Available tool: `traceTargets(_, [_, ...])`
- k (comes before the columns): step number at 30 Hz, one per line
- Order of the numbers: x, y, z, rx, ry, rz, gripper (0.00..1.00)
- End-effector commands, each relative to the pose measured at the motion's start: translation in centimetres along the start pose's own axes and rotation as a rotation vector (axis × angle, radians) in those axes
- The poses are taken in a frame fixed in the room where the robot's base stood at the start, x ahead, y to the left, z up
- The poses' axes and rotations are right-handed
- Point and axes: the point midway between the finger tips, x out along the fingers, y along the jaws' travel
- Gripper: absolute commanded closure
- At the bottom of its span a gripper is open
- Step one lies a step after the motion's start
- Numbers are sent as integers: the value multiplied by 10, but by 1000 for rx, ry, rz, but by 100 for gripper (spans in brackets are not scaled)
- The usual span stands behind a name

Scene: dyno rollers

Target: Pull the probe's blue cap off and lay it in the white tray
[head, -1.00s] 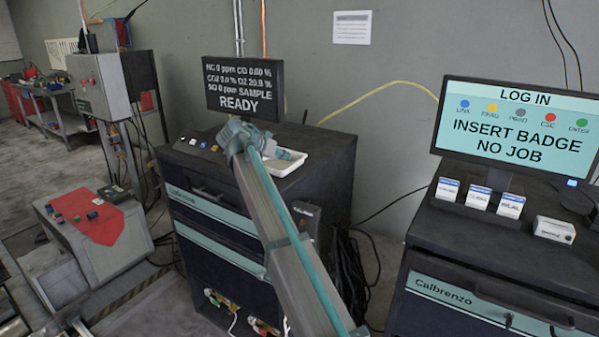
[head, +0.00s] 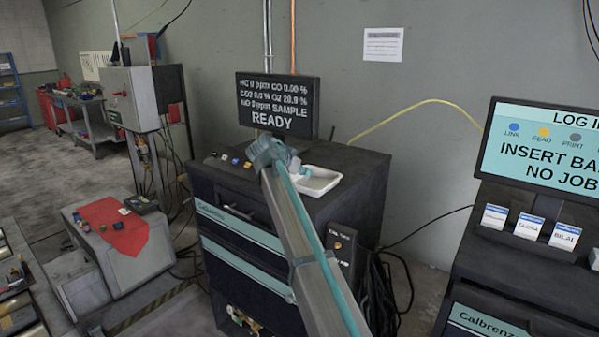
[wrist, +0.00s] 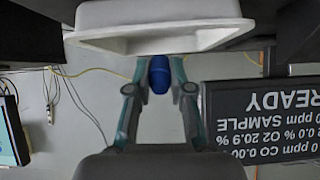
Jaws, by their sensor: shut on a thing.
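My gripper (wrist: 158,68) is shut on the blue cap (wrist: 159,78), which sits between the two fingertips in the wrist view. No probe shows on the cap. The wrist picture is upside down. The white tray (wrist: 160,12) fills its top middle, close to the fingertips; I cannot tell whether the cap is over it. In the head view the white tray (head: 323,189) lies on top of the dark Calbrenzo cabinet, just right of my gripper (head: 297,169). The cap is hidden there. I cannot make out the probe.
A monitor (head: 277,106) reading READY stands on the cabinet (head: 350,175) behind my gripper. A box (head: 341,250) is on the cabinet's right side, with dark cables beside it. A login screen (head: 545,150) and badge cards (head: 528,228) are at the right.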

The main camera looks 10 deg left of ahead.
Motion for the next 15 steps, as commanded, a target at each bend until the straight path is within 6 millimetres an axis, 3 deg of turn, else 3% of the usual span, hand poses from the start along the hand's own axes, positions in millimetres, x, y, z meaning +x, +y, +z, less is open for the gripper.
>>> traceTargets(15, [47,-1,-10,-1,-1,1,100])
